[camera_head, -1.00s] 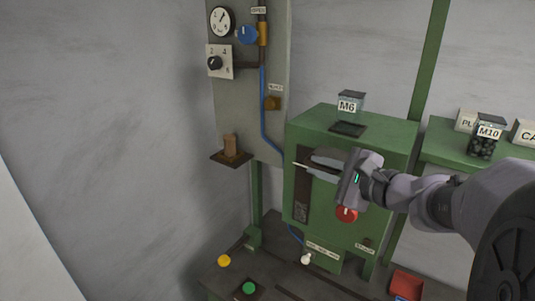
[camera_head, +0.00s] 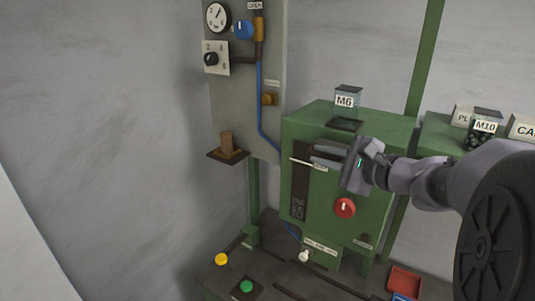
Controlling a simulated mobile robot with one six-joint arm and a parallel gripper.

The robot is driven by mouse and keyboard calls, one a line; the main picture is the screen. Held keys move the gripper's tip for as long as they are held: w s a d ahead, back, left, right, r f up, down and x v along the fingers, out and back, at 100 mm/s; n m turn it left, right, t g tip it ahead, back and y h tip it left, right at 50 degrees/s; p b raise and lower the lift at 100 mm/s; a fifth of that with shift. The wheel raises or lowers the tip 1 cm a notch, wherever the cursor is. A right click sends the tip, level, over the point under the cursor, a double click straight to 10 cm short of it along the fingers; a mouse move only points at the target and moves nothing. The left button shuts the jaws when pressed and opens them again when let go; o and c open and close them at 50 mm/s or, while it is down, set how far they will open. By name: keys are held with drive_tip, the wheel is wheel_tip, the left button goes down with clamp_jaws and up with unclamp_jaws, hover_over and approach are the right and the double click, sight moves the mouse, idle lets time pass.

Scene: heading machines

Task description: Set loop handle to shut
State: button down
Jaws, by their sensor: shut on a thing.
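My gripper (camera_head: 316,156) is at the front of the green machine (camera_head: 385,145), reaching in from the right. Its two fingers point left, one just above the other, at the top of a dark upright slot (camera_head: 299,200). A thin pale bar (camera_head: 300,161) runs left from the fingertips across the slot, and the gripper appears shut on it. The fingers hide the bar's right end. I cannot read a label naming the loop handle, so I cannot tell for sure that this bar is it. A small white label (camera_head: 320,168) shows just below the fingers.
A red knob (camera_head: 344,208) sits on the machine front below my gripper. A grey panel with a gauge (camera_head: 217,17), a blue knob (camera_head: 243,29) and a black dial (camera_head: 211,58) stands at left. Yellow (camera_head: 222,259) and green (camera_head: 246,287) buttons are below. A box marked M6 (camera_head: 345,101) stands on top.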

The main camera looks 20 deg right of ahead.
drive_tip(key=shift+w+d+f, duration=0.1)
drive_tip(key=shift+w+d, duration=0.75)
drive_tip(key=shift+d, duration=0.3)
drive_tip(key=c, duration=1.8)
unclamp_jaws()
drive_tip(key=shift+c, duration=0.2)
drive_tip(key=o, duration=0.3)
drive_tip(key=shift+w+d, duration=0.1)
drive_tip(key=shift+o, duration=0.4)
drive_tip(key=shift+w+d, duration=0.1)
drive_tip(key=b+v, duration=0.3)
drive_tip(key=v, duration=1.4)
drive_tip(key=shift+s, duration=0.3)
